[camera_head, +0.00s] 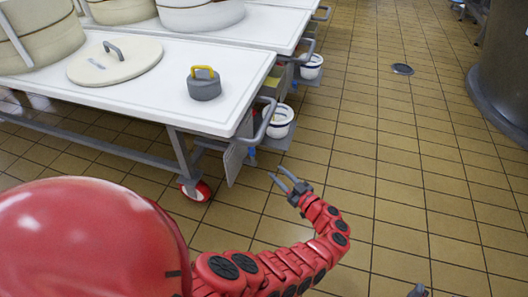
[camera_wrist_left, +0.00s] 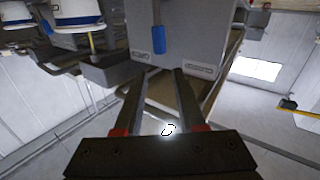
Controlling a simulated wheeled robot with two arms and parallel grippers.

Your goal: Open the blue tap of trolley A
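The blue tap (camera_head: 252,153) shows as a small blue piece under the corner of the near white-topped trolley (camera_head: 150,85). In the left wrist view a blue handle (camera_wrist_left: 158,39) hangs against a grey panel (camera_wrist_left: 180,30), just beyond the fingertips. My left gripper (camera_head: 279,176) is open and empty, to the right of the tap and slightly lower in the head view. It also shows in the left wrist view (camera_wrist_left: 160,78), with the fingers apart and touching nothing. A grey tip at the bottom edge (camera_head: 418,291) may be my right gripper; the rest is out of frame.
A white bucket (camera_head: 278,122) sits on a low bracket by the trolley's handle rail (camera_head: 265,117). A grey weight with a yellow handle (camera_head: 204,86) and a round lid (camera_head: 115,60) lie on the trolley top. Tiled floor on the right is free up to a dark vat (camera_head: 505,80).

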